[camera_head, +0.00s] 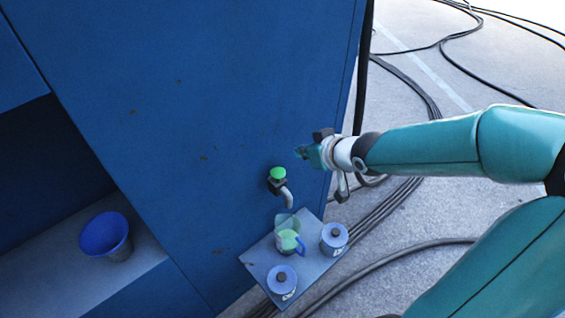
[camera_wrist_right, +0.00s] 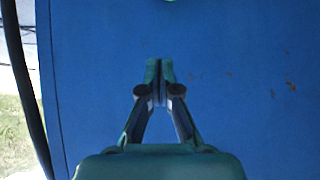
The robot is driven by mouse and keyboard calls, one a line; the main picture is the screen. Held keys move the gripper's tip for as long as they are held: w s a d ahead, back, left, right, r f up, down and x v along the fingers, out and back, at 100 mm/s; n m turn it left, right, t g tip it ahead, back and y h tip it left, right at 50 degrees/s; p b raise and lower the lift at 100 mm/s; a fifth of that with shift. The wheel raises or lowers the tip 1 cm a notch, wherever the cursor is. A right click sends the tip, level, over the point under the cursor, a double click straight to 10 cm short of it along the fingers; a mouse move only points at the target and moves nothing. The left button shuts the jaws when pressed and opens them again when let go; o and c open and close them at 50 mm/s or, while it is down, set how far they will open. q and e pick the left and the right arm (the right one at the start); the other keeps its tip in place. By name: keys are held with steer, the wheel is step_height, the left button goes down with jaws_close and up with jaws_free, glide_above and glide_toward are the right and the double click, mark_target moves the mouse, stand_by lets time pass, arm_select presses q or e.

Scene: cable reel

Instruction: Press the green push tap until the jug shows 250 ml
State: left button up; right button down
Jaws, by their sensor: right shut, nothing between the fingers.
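The green push tap (camera_head: 278,174) sticks out from the blue panel, with its grey spout bent down over the shelf. Its green edge also shows at the top of the right wrist view (camera_wrist_right: 170,1). A clear jug (camera_head: 288,234) with a blue handle stands on the shelf below the spout and holds some green liquid; its markings are too small to read. My right gripper (camera_head: 299,152) is shut and empty, to the right of the tap and apart from it. In the right wrist view its fingertips (camera_wrist_right: 159,68) meet in front of the blue panel. My left gripper is not in view.
Two lidded blue-grey canisters (camera_head: 334,236) (camera_head: 282,280) stand on the small grey shelf (camera_head: 258,262) beside the jug. A blue bucket (camera_head: 106,236) sits in the recess at left. Black cables (camera_head: 405,190) run over the ground at right.

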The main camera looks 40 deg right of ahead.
arm_select(q)
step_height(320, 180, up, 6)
steer(key=p, duration=0.4)
steer(key=shift+p, duration=0.4)
arm_select(e)
steer(key=shift+s+a+r+n+g+y, duration=0.3)
steer(key=shift+s+a+n, duration=0.1)
steer(key=shift+n, duration=0.15)
steer(key=shift+s+a+r+n+g+y, duration=0.2)
steer(key=shift+s+a+n+y, duration=0.15)
steer(key=shift+n, duration=0.2)
steer(key=shift+w+f, duration=0.1)
steer(key=b, duration=0.8)
glide_above(276, 170)
steer(key=s, duration=0.2)
step_height(276, 170, down, 8)
steer(key=shift+s+d+r, duration=0.1)
steer(key=shift+s, duration=0.05)
steer(key=shift+f+b, duration=0.65)
steer(key=shift+f, duration=0.3)
arm_select(q)
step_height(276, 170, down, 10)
steer(key=shift+b, duration=0.4)
arm_select(e)
steer(key=shift+f, duration=0.7)
